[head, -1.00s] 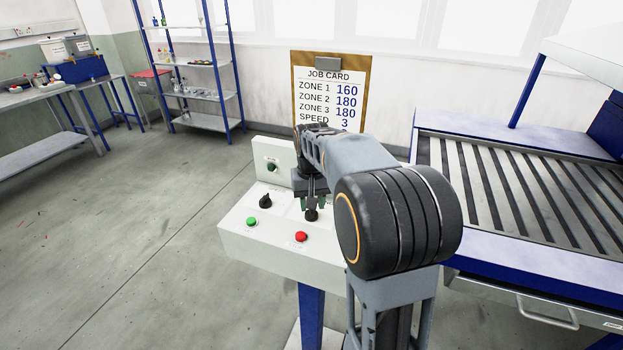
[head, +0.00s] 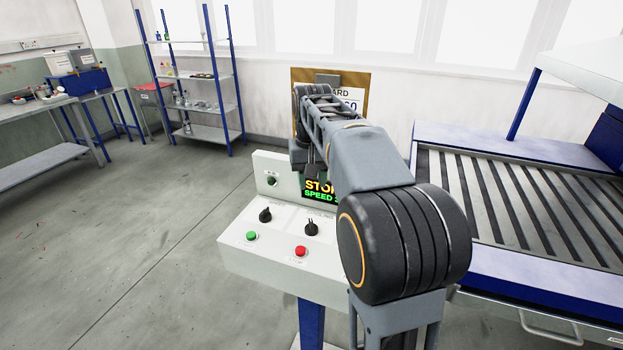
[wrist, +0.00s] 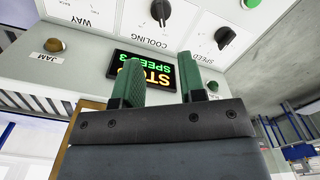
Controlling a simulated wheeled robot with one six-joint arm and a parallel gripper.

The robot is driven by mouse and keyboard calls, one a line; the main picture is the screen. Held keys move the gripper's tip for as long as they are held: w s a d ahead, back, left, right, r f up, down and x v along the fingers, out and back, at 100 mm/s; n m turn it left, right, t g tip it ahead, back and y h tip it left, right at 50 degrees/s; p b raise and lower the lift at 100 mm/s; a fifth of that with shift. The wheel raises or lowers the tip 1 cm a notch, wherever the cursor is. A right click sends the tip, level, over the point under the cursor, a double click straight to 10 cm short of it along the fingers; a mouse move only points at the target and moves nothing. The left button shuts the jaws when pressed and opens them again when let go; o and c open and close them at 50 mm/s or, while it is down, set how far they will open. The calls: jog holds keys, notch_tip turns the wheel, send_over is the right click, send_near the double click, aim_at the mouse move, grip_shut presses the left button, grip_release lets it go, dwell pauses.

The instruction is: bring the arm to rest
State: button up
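My gripper (wrist: 160,78) shows in the wrist view with its two green fingers apart and nothing between them. In the head view my arm hides most of it; it is raised above the back of the white control panel (head: 240,248). The wrist view shows the panel upside down beyond the fingers. The panel's display (head: 318,189) is partly hidden by my arm in the head view. It also shows in the wrist view (wrist: 155,68), reading STOP, partly covered, and SPEED 3. The fingers appear clear of the speed knob (head: 311,228) and the other knob (head: 265,215).
A green button (head: 251,236) and a red button (head: 300,251) sit on the panel's front. The job card (head: 352,84) behind is mostly covered by my arm. A slatted conveyor bed (head: 520,200) stands right. Open floor (head: 130,260) lies left, with shelves (head: 190,75) behind.

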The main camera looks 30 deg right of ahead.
dwell(0.3)
jog(key=s+a+f+n+t, duration=0.1)
jog(key=s+a+f+t, duration=0.1)
jog(key=s+a+f, duration=0.2)
jog(key=s+a+f+n+t, duration=0.1)
jog(key=s+a+f+n, duration=0.1)
jog(key=s+a+f, duration=0.3)
jog(key=s+f, duration=0.3)
jog(key=s, duration=0.3)
jog(key=shift+s+a+t, duration=0.2)
jog(key=shift+s+t, duration=0.1)
jog(key=shift+t, duration=0.1)
